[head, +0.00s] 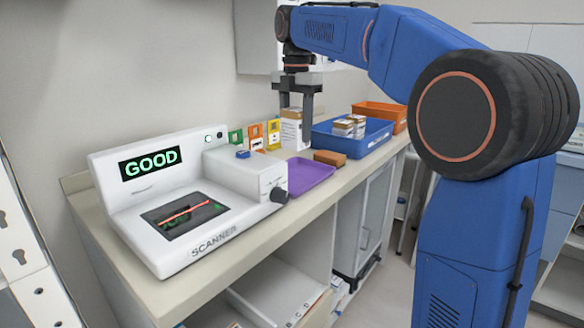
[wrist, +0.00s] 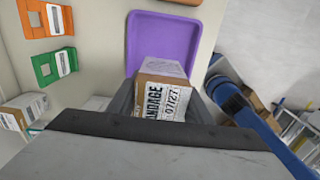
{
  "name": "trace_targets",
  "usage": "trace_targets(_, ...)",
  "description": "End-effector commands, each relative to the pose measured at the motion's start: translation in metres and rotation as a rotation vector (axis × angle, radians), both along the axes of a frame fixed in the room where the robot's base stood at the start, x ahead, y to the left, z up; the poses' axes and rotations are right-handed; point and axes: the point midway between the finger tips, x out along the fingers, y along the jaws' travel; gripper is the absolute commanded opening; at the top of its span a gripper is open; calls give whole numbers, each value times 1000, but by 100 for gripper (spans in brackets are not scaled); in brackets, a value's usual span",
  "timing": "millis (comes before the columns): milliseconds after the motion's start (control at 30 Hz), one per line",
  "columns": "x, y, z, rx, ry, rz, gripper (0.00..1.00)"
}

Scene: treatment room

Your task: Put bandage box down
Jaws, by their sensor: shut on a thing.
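The bandage box (head: 291,132) is white with a brown upper part. It is held upright between the fingers of my gripper (head: 296,118) in the head view, and the lower part of one finger is hidden behind it. In the wrist view the box (wrist: 164,98) sits between the two dark fingers, with its label reading "ANDAGE" and "07/27". A flat purple tray (head: 308,177) lies on the counter beside the scanner; it also shows just beyond the box in the wrist view (wrist: 160,38). I cannot tell the box's height above the counter.
A white scanner (head: 168,225) showing GOOD stands on the near counter (head: 268,235). Orange and green card holders (wrist: 55,66) line the wall side. A brown box (head: 330,157), a blue bin (head: 358,150) holding boxes and an orange bin (head: 381,110) stand farther along. The purple tray is empty.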

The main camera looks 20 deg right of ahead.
Motion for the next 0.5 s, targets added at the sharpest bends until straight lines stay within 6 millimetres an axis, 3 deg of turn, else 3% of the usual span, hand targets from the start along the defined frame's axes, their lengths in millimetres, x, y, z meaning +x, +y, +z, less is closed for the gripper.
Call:
trace_targets(233,-1,0,-40,0,4,0,18)
trace_targets(500,0,0,-57,0,1,0,18)
